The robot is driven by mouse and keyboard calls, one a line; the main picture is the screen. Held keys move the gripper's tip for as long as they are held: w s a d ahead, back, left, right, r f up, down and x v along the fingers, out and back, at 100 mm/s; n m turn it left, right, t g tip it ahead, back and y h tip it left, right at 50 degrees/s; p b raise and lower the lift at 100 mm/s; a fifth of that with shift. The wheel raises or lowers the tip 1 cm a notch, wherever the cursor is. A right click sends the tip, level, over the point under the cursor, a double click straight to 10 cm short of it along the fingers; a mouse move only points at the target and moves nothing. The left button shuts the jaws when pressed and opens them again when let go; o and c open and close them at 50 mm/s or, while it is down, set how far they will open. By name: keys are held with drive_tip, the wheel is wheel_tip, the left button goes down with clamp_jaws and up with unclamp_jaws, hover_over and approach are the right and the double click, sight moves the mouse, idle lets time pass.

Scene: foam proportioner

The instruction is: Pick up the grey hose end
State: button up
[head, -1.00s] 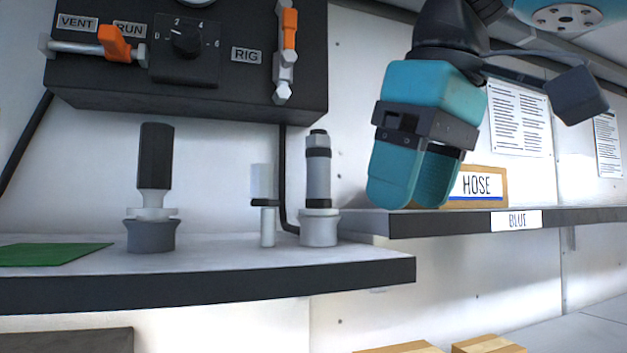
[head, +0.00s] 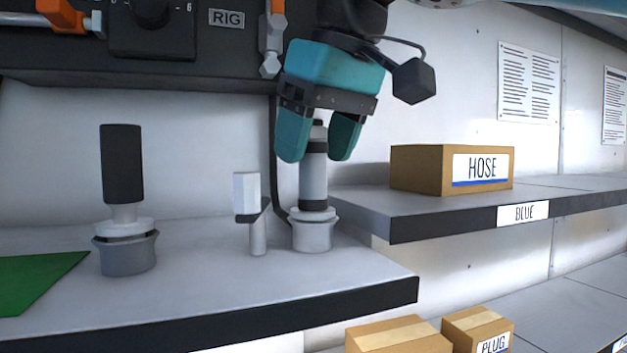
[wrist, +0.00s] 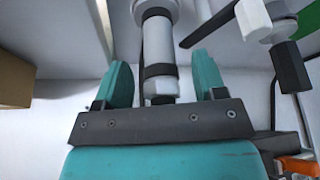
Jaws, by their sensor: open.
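The grey hose end (head: 313,178) is a grey cylinder with black bands, standing upright in a light grey holder (head: 312,235) on the bench. In the wrist view the hose end (wrist: 159,45) lies between the two teal fingers. My gripper (head: 318,150) is open, with its fingers on either side of the hose end's top. In the wrist view my gripper (wrist: 161,85) shows a gap on each side of the hose end. Whether a finger touches it cannot be told from the head view.
A white-topped post (head: 247,194) stands close left of the hose end. A black-handled piece (head: 122,165) stands in a holder further left, by a green sheet (head: 36,280). A black panel (head: 180,70) hangs behind. A HOSE box (head: 420,170) sits on the right shelf (head: 400,225).

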drive_tip(key=shift+w+a+r, duration=0.1)
drive_tip(key=shift+w+a, duration=0.3)
drive_tip(key=shift+w+f+p, duration=0.1)
drive_tip(key=shift+f+p, duration=0.2)
drive_tip(key=shift+f, duration=0.3)
clamp_jaws()
drive_tip(key=shift+r, duration=0.1)
